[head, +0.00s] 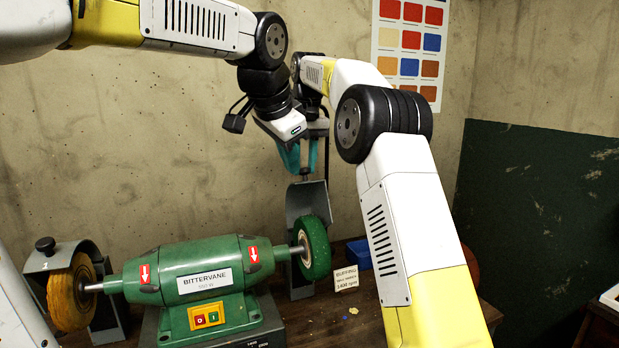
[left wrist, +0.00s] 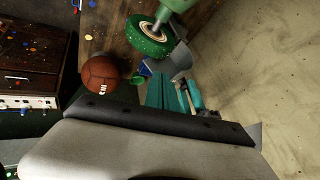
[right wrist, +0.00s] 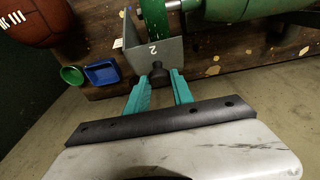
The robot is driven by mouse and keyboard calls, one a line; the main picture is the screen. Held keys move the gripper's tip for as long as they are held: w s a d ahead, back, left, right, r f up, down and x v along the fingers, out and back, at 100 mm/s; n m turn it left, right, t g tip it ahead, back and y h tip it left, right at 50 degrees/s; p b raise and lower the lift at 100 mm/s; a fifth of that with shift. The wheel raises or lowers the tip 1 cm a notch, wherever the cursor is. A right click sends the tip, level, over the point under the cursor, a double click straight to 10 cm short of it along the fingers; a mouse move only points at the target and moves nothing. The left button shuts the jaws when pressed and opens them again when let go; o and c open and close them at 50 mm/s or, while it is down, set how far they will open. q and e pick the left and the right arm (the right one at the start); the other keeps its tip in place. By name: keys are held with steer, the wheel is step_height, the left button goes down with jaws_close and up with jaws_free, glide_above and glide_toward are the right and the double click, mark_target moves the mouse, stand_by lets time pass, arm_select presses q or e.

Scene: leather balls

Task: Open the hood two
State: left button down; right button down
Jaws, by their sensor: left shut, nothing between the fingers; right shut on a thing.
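Hood two (head: 303,198) is a grey metal guard at the green wheel (head: 316,248), on the right end of the green grinder (head: 200,270). Its panel stands up above the wheel, and the wheel's side is exposed. The right wrist view shows its "2" mark (right wrist: 152,50) and dark knob (right wrist: 160,77). My right gripper (right wrist: 160,92) is shut on this knob, its teal fingers on either side. My left gripper (head: 290,157) is shut and empty, close beside the right one above the hood. In the left wrist view its teal fingers (left wrist: 167,93) are close to the grey hood (left wrist: 182,64).
Hood one (head: 50,260) stands over the yellow wheel (head: 72,292) at the left. A small sign (head: 346,278) and a blue tray (head: 358,254) are right of the green wheel. A brown leather ball (left wrist: 100,74) and a green cup (right wrist: 72,76) are nearby. The wall is close behind.

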steer(key=shift+f, duration=0.25)
arm_select(q)
steer(key=w+d+f, duration=0.2)
steer(key=w+f, duration=0.1)
steer(key=w, duration=0.2)
steer(key=w+d+f+m, duration=0.1)
steer(key=w+d+f, duration=0.1)
steer(key=w+f, duration=0.2)
steer(key=shift+w+d+m, duration=0.25)
steer(key=shift+w+m, duration=0.05)
steer(key=shift+w, duration=0.9)
